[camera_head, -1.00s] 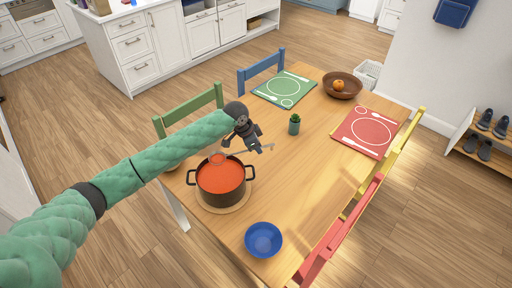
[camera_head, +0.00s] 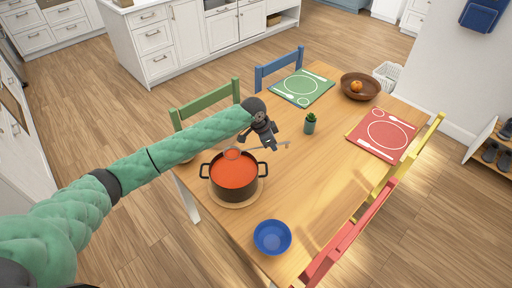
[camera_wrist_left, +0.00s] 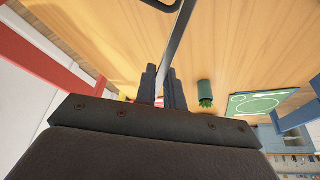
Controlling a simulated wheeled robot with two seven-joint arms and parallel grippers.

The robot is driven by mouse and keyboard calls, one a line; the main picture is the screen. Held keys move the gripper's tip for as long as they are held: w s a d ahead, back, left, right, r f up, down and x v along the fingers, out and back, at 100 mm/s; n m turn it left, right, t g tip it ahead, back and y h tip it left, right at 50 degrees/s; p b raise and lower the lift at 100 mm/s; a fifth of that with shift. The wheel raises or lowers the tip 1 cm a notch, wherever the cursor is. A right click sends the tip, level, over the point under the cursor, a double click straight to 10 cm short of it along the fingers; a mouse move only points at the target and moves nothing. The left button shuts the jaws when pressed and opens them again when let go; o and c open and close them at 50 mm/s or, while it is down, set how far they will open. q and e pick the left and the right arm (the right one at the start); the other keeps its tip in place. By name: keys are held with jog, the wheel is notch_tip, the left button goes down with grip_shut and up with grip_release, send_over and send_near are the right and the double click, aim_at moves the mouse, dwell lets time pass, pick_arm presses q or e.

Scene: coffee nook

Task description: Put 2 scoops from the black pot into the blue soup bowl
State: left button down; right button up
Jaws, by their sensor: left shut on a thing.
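The black pot (camera_head: 233,190), full of orange-red soup, stands on a round wooden board (camera_head: 258,194) on the table. My left gripper (camera_head: 270,139) is to the right of the pot and behind it, shut on the handle of a ladle (camera_head: 285,144). The ladle's head is at the far side of the pot's opening; I cannot tell whether it holds soup. In the left wrist view the ladle handle (camera_wrist_left: 178,42) runs up from between the fingers (camera_wrist_left: 162,88). The blue soup bowl (camera_head: 272,238) stands near the table's front corner and looks empty. My right gripper is out of view.
A small potted cactus (camera_head: 310,124) stands right of my gripper. A green placemat (camera_head: 288,88), a red placemat (camera_head: 365,143) and a brown fruit bowl (camera_head: 348,88) lie farther back. Chairs line both table sides. The tabletop between pot and blue bowl is clear.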

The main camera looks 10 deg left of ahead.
pick_arm(q)
jog(key=s+d+f+p, duration=0.1)
jog(key=s+d+f, duration=0.1)
jog(key=s+d, duration=0.7)
jog(key=s+d+f+p, duration=0.1)
jog(key=s+d+p, duration=0.1)
jog(key=s+d, duration=0.7)
jog(key=s, duration=0.5)
jog(key=shift+d+f, duration=0.2)
jog(key=shift+f, duration=0.2)
dwell(0.7)
